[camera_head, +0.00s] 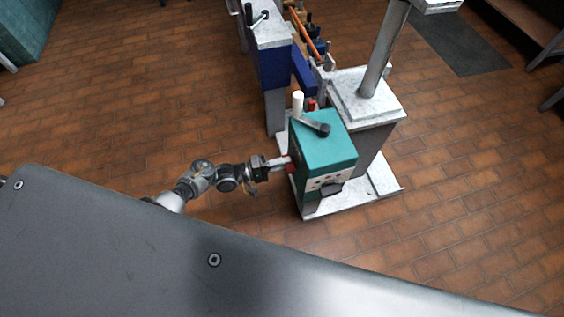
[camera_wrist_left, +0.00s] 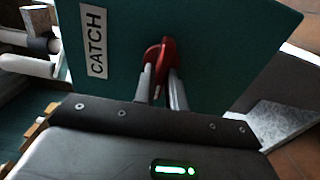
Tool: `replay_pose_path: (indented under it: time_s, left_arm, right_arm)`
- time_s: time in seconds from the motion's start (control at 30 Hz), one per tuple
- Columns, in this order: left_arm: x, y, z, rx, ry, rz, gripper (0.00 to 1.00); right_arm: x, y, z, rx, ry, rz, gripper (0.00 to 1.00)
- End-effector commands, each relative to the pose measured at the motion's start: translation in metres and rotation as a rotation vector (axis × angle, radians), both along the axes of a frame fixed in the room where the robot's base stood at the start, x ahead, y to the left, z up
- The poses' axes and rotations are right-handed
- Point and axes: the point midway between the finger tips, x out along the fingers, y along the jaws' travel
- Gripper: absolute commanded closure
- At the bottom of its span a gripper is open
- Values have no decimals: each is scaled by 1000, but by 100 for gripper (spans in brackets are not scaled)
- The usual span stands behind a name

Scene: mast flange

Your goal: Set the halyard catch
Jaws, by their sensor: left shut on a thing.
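The halyard catch is a small red lever (camera_wrist_left: 160,56) on the side of a teal box (camera_head: 327,150), beside a white label reading CATCH (camera_wrist_left: 95,40). My left gripper (camera_head: 285,163) reaches the box's left side in the head view. In the left wrist view its two fingers (camera_wrist_left: 161,86) are shut on the red lever. The fingers hide part of the lever, so its exact setting cannot be told. My right gripper does not show in either view.
A black-ended handle (camera_head: 313,124) and a white post (camera_head: 298,102) stand on the teal box. A grey mast (camera_head: 385,48) rises behind it from a pale pedestal (camera_head: 350,100). A blue and white cabinet (camera_head: 271,55) stands farther back. Brick floor (camera_head: 130,110) is clear to the left.

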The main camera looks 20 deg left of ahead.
Motion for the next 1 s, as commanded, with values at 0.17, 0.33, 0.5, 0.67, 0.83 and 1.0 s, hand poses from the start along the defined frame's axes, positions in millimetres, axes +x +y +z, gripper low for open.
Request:
replay_pose_path:
  time_s: [0.17, 0.33, 0.5, 0.67, 0.83, 1.0]
  left_arm:
    - [-1, -1, 0, -2, 3, -2, 85]
    - [0, -1, 0, -1, 2, -1, 65]
    - [0, 0, 0, -1, 1, 0, 65]
    - [-3, 4, -1, 2, 1, 1, 65]
    - [-17, 26, -1, 3, 2, 0, 65]
    - [-36, 55, -1, 2, 2, -1, 65]
  right_arm:
    - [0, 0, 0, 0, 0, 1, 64]
    - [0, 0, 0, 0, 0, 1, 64]
    - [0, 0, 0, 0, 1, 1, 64]
    - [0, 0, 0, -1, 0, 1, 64]
    - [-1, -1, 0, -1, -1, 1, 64]
    - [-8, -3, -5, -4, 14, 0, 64]
